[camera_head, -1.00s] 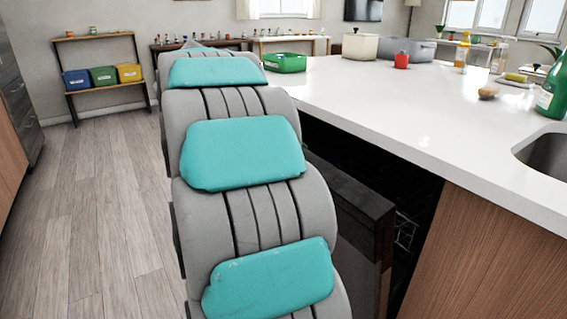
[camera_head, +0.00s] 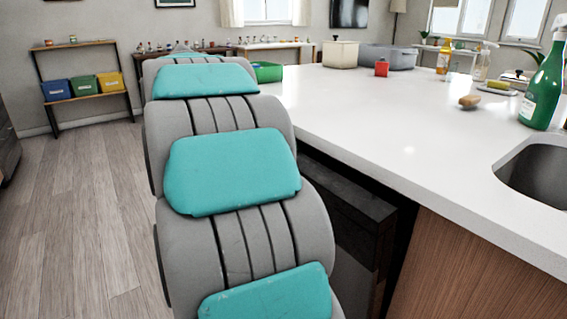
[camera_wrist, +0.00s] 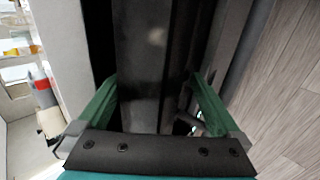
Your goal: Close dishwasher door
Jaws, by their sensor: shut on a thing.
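The dishwasher door (camera_head: 350,210) is a dark panel under the white counter, just right of my arm in the head view. It stands partly open, with a narrow dark gap between it and the wood side panel. In the wrist view, the door's dark top edge (camera_wrist: 150,50) runs up between the two green fingers of my gripper (camera_wrist: 152,95). My gripper is shut on the door, one finger on each side. In the head view, my gripper is hidden behind my arm, as is much of the door.
The white countertop (camera_head: 400,120) overhangs the door. A sink (camera_head: 535,175) and a green bottle (camera_head: 543,95) are at its right. A green box (camera_head: 267,72), a red item (camera_head: 382,68) and other containers stand farther back. The wood floor (camera_head: 75,220) at left is clear.

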